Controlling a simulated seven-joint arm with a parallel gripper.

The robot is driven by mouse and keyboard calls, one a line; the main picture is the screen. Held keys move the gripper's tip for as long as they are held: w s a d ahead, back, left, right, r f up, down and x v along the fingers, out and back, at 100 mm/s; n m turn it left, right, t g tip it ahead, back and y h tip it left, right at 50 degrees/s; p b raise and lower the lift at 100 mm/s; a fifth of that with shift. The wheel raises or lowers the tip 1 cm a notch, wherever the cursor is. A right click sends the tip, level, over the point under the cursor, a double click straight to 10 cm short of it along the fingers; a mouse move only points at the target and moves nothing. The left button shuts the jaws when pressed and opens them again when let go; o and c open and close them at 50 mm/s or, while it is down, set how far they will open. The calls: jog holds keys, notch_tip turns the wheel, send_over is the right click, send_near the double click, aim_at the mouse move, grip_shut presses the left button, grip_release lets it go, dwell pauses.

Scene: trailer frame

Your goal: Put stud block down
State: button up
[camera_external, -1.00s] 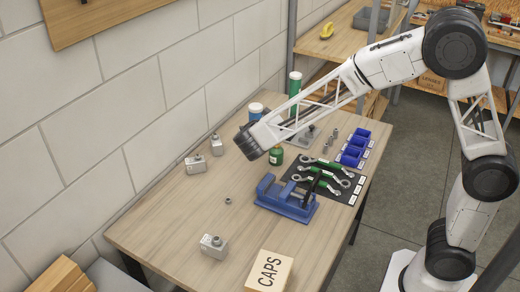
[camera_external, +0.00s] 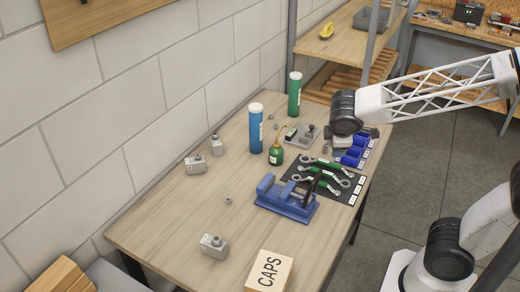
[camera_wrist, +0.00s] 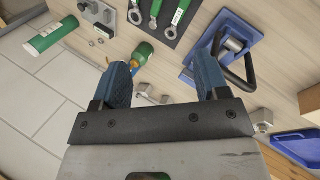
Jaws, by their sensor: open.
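Several grey metal blocks, each with a small stud on top, stand on the table: two at the wall side, a left one (camera_external: 195,165) and a rear one (camera_external: 216,146), and one at the front (camera_external: 213,246). I cannot tell which of them is the task's stud block. My gripper (camera_external: 345,143) is over the right rear of the table, near the blue bins, and its fingertips are unclear there. In the wrist view my gripper (camera_wrist: 163,80) has its two blue fingers wide apart, with nothing held. Small grey blocks show between and beyond them.
A blue vise (camera_external: 287,200), a black mat with green-handled wrenches (camera_external: 320,176), blue bins (camera_external: 352,150), a green bottle (camera_external: 276,154), a blue tube (camera_external: 256,130), a green tube (camera_external: 294,96) and a CAPS box (camera_external: 269,271) stand around. The table's left middle is mostly clear.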

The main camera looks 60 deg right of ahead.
jog(key=s+a+m+y, duration=0.2)
jog(key=s+m, duration=0.1)
jog(key=s, duration=0.4)
jog(key=s+a+m+y, duration=0.2)
jog(key=s+a+m, duration=0.1)
jog(key=s, duration=0.4)
jog(key=shift+s+a+y, duration=0.2)
jog(key=shift+y, duration=0.2)
jog(key=shift+o, duration=0.3)
dwell(0.6)
jog(key=o, duration=0.5)
jog(key=shift+o, duration=0.2)
jog(key=shift+w, duration=0.1)
